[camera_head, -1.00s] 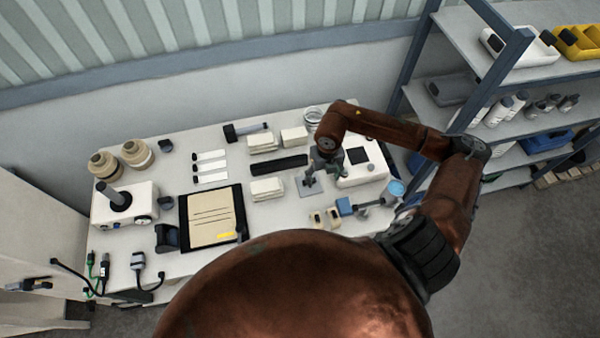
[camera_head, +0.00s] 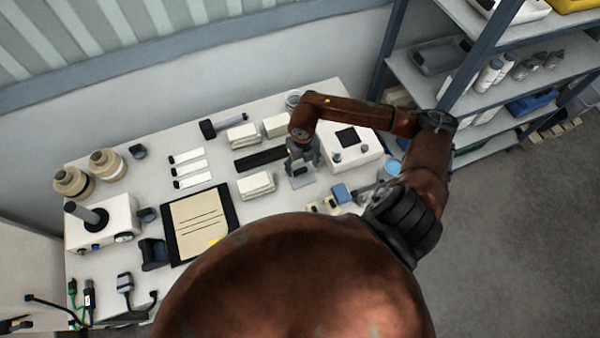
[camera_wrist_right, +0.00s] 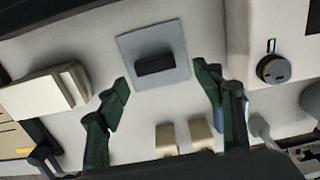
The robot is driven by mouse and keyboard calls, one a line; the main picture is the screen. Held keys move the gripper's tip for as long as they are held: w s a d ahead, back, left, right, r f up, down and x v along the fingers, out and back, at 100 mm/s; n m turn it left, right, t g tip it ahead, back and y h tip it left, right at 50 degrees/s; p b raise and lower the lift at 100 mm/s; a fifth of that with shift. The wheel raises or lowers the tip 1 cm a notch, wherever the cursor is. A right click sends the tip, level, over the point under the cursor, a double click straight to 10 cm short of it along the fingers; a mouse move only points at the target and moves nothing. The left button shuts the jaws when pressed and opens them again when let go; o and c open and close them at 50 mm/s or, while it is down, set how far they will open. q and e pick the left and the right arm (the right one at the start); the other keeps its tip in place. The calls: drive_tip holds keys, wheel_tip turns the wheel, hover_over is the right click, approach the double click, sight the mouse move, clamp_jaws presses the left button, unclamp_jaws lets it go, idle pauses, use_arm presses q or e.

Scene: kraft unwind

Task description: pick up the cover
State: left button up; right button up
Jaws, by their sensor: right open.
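The cover looks like a flat grey square plate (camera_wrist_right: 178,78) with a raised black block handle (camera_wrist_right: 155,64), lying on the white table. It also shows as a small grey square in the head view (camera_head: 302,181), partly hidden by my right gripper (camera_head: 300,166). In the right wrist view, my right gripper (camera_wrist_right: 160,78) is open. Its green fingers are spread to either side of the plate's near part, with nothing between them held. Its height above the plate is hard to tell. My left gripper is not in view.
Cream stacked pads (camera_head: 256,185) lie left of the plate. A white box with a knob (camera_head: 348,148) stands to its right. Two small cream blocks (camera_wrist_right: 183,137) sit just in front. A black strip (camera_head: 261,158) lies behind.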

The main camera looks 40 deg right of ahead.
sight(300, 170)
drive_tip(key=f, duration=0.2)
drive_tip(key=w+f+p, duration=0.1)
drive_tip(key=shift+a+f, duration=0.2)
drive_tip(key=shift+f, duration=0.7)
drive_tip(key=shift+c, duration=0.5)
drive_tip(key=c, duration=1.2)
